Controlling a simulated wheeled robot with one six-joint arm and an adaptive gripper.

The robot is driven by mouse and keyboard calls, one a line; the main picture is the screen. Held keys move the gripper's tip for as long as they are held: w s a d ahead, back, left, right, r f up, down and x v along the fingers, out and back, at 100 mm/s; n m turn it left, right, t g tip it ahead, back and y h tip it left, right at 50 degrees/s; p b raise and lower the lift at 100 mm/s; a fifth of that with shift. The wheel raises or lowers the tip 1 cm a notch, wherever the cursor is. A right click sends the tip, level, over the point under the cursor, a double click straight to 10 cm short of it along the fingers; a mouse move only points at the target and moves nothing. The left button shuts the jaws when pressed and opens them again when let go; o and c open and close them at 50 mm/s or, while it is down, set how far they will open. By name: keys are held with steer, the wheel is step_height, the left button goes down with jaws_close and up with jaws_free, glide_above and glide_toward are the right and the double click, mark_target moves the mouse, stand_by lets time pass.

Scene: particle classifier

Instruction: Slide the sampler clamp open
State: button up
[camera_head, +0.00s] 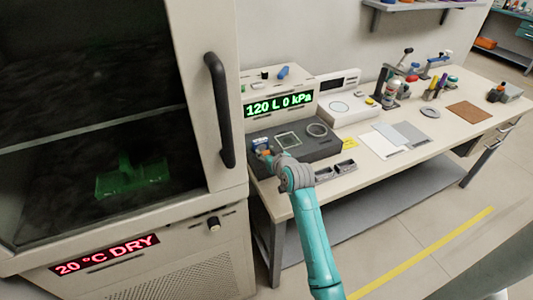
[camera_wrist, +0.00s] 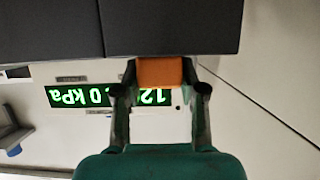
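The sampler clamp seems to be an orange block (camera_wrist: 160,72) in the wrist view, at the edge of a dark grey body (camera_wrist: 175,28). My gripper (camera_wrist: 161,76) has one finger on each side of the orange block, with the fingertips appearing to touch it, so it looks shut on the block. In the head view my gripper (camera_head: 268,157) is at the left front part of the dark grey sampler unit (camera_head: 324,151) on the bench. My wrist hides most of the contact there.
A tall cabinet (camera_head: 215,40) with a black handle is close on the left. Small grey trays (camera_head: 336,171) lie right of my wrist. White sheets (camera_head: 380,145) lie farther right.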

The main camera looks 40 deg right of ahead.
jaws_close()
steer(key=shift+s+a+f, duration=0.1)
steer(key=shift+s+a, duration=0.15)
steer(key=shift+s, duration=0.7)
steer(key=o, duration=0.9)
jaws_free()
steer(key=shift+c, duration=0.2)
steer(key=v, duration=1.2)
